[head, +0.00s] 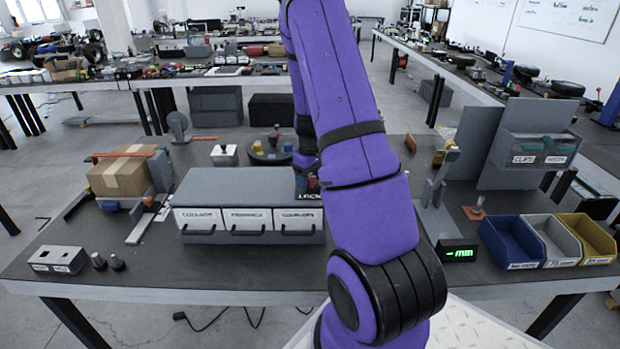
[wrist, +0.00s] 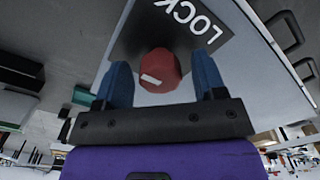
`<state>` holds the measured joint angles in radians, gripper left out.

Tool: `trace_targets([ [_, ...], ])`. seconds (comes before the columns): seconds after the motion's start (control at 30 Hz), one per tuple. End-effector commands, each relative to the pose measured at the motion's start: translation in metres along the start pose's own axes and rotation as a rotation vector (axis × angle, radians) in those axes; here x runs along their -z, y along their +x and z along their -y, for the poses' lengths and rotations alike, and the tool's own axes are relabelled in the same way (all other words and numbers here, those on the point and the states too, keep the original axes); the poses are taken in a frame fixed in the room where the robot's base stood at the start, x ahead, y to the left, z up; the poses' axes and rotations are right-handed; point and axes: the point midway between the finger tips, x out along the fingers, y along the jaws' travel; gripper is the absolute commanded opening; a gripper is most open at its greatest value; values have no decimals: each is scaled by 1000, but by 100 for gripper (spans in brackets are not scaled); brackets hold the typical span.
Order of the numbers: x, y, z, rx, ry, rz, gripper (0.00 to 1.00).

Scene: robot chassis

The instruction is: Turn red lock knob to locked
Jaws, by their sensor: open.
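The red lock knob (wrist: 161,72) shows in the wrist view, with a short white mark on its face. It sits on a grey panel (wrist: 140,40) with white LOCK lettering, upside down in this view. My gripper (wrist: 160,64) is open, with one blue finger on each side of the knob. Gaps show between the fingers and the knob, and I see no clear contact. In the head view, my purple arm hides most of the knob and gripper. Part of the LOCK label (head: 309,196) shows at the right end of the grey drawer cabinet (head: 240,182).
The cabinet has three white-fronted drawers (head: 253,219) with dark handles. A cardboard box (head: 122,178) stands to the left. A green-lit display (head: 459,253) and blue, grey and yellow bins (head: 508,243) stand to the right. The front table strip before the cabinet is mostly clear.

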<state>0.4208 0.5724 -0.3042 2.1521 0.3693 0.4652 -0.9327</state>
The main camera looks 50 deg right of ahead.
Motion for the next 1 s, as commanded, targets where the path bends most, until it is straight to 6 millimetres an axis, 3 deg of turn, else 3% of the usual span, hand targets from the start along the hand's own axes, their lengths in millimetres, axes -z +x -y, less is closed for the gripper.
trace_targets([
  [0.17,0,0,0,0,0,0,62],
  [0.37,0,0,0,0,0,0,17],
  [0.73,0,0,0,0,49,0,17],
  [1.0,0,-1,0,0,224,0,17],
])
